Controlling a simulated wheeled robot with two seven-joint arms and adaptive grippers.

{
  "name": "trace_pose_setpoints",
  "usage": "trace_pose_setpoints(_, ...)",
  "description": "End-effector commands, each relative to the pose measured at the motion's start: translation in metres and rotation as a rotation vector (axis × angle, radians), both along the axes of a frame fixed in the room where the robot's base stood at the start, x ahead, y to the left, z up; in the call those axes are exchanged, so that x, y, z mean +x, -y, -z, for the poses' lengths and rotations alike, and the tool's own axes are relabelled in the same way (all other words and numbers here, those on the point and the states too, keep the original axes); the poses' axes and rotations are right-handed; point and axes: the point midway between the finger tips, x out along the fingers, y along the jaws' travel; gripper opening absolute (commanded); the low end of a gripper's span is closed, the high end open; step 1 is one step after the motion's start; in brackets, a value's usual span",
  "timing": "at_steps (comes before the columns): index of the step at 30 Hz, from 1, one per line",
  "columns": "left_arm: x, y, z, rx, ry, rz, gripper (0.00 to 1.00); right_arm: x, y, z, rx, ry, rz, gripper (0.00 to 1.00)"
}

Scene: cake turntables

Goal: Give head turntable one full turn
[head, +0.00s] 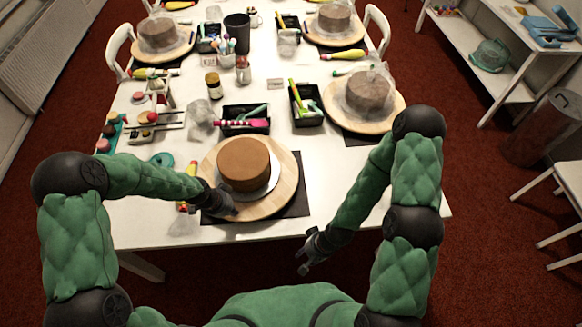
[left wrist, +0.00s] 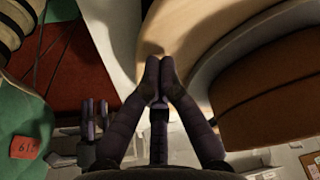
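The near turntable (head: 284,192) is a round wooden disc on a dark mat, at the table's front edge. A brown, uncovered cake (head: 243,163) sits on a pale round board on it. My left gripper (head: 228,210) is at the disc's front left rim. In the left wrist view its fingertips (left wrist: 160,68) are together over the pale wood edge (left wrist: 180,28), with nothing visible between them. I cannot tell whether they touch the wood. The cake (left wrist: 270,95) is at the right there. My right gripper (head: 308,262) hangs empty in front of the table, its fingers apart.
Black trays of tools (head: 245,126) stand behind the turntable. A covered cake (head: 368,90) sits on another turntable at the right. Small pots and tools line the left side. The table's front right corner (head: 420,205) is clear.

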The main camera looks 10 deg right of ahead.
Motion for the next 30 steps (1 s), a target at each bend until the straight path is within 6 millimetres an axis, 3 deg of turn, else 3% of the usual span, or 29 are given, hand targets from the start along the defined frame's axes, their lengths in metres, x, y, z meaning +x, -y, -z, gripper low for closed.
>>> trace_pose_setpoints(10, 0.000, 0.002, 0.007, 0.000, 0.000, 0.000, 0.00, 0.000, 0.000, 0.007, 0.000, 0.000, 0.000, 0.40)
trace_pose_setpoints(30, -0.006, 0.042, 0.008, 0.000, 0.001, 0.003, 0.00, 0.000, 0.000, 0.033, 0.000, 0.000, 0.000, 0.40)
